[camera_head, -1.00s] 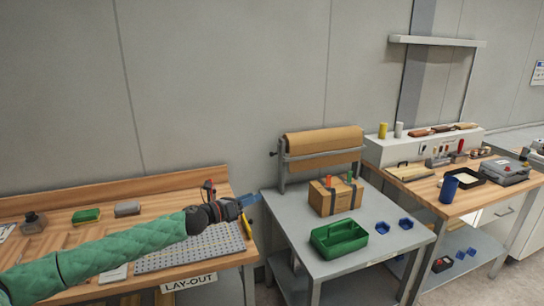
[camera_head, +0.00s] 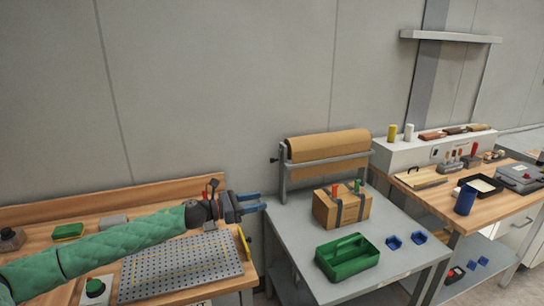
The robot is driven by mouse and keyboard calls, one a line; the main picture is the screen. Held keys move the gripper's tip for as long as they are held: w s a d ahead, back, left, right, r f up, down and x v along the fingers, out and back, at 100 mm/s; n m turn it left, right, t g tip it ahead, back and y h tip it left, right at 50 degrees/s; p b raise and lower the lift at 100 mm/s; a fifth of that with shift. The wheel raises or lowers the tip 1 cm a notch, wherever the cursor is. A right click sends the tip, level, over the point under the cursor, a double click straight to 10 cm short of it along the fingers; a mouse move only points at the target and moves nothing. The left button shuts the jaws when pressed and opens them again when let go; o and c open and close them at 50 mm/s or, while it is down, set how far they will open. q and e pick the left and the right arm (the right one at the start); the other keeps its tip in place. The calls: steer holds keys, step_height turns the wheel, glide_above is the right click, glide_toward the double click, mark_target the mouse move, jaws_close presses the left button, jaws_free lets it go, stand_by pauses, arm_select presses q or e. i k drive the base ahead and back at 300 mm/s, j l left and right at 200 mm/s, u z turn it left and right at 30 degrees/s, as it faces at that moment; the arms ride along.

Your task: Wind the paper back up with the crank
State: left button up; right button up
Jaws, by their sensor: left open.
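The brown paper roll (camera_head: 328,144) sits in a grey metal stand at the back of the grey table. A sheet of its paper hangs down at the front behind the stand's bar. A small dark crank (camera_head: 274,160) sticks out at the left end of the roll. My left gripper (camera_head: 262,201) has blue fingers, is open and empty, and points right. In the picture it lies below and left of the crank, apart from it, near the grey table's left edge. My right gripper is not in view.
A perforated plate (camera_head: 165,272) lies on the wooden bench at left. The grey table's front left is clear.

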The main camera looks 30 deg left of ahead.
mark_target(304, 144)
steer(key=i+j, duration=1.15)
steer(key=i, duration=0.15)
